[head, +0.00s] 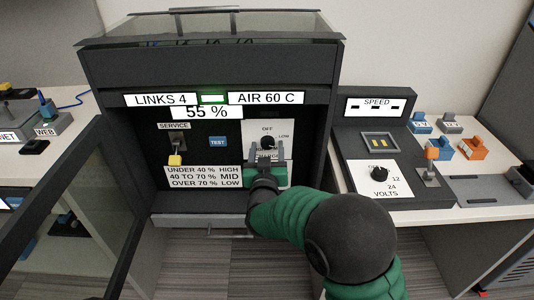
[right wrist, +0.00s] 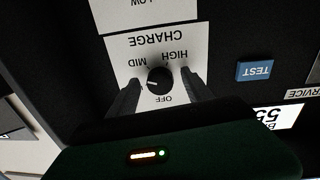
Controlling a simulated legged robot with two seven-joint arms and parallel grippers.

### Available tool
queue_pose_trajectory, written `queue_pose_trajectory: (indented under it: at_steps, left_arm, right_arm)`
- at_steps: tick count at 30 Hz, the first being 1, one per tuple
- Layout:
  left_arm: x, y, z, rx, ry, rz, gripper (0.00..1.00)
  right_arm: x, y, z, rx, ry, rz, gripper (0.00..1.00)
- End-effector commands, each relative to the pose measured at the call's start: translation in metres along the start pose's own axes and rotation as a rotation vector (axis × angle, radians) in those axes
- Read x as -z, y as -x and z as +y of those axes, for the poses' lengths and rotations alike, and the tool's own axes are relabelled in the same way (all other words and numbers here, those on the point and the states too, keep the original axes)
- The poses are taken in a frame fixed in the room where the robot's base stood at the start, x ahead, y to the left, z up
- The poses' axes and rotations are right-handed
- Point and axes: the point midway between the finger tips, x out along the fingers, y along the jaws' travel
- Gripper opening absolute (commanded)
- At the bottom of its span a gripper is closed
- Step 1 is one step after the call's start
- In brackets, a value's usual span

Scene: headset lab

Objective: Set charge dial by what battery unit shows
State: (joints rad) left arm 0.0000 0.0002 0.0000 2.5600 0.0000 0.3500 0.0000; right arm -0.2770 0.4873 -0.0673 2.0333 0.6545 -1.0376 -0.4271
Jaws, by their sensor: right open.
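The battery unit's display (head: 207,112) reads 55 %. The rule card (head: 203,177) reads UNDER 40 % HIGH, 40 TO 70 % MID, OVER 70 % LOW. The black charge dial (head: 267,143) sits on a white plate; the right wrist view shows the dial (right wrist: 159,80) upside down with OFF, MID and HIGH around it. Its pale mark seems to point left in that view, between OFF and MID. My right gripper (head: 267,156) is open, its fingers (right wrist: 160,92) on either side of the dial; contact cannot be told. My left gripper is not in view.
A blue TEST button (head: 217,141) and a SERVICE switch (head: 177,142) are left of the dial. The cabinet's glass door (head: 80,215) stands open at the left. A SPEED and VOLTS console (head: 352,150) stands at the right, with blue and orange parts beyond.

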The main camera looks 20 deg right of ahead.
Motion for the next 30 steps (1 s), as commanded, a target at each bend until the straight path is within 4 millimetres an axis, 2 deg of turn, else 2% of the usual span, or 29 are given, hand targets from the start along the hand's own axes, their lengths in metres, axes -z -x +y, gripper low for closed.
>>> queue_pose_trajectory:
  at_steps: [8,21,30]
  left_arm:
    - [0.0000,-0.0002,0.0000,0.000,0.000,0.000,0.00]
    - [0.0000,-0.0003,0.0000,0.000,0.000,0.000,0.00]
    - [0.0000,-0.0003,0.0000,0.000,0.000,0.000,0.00]
  right_arm:
    - [0.0002,-0.0026,-0.0001,0.000,0.000,-0.001,0.58]
    - [0.0000,-0.0022,-0.0004,0.001,0.000,-0.001,0.01]
    - [0.0000,-0.0021,-0.0006,0.001,-0.031,-0.003,0.00]
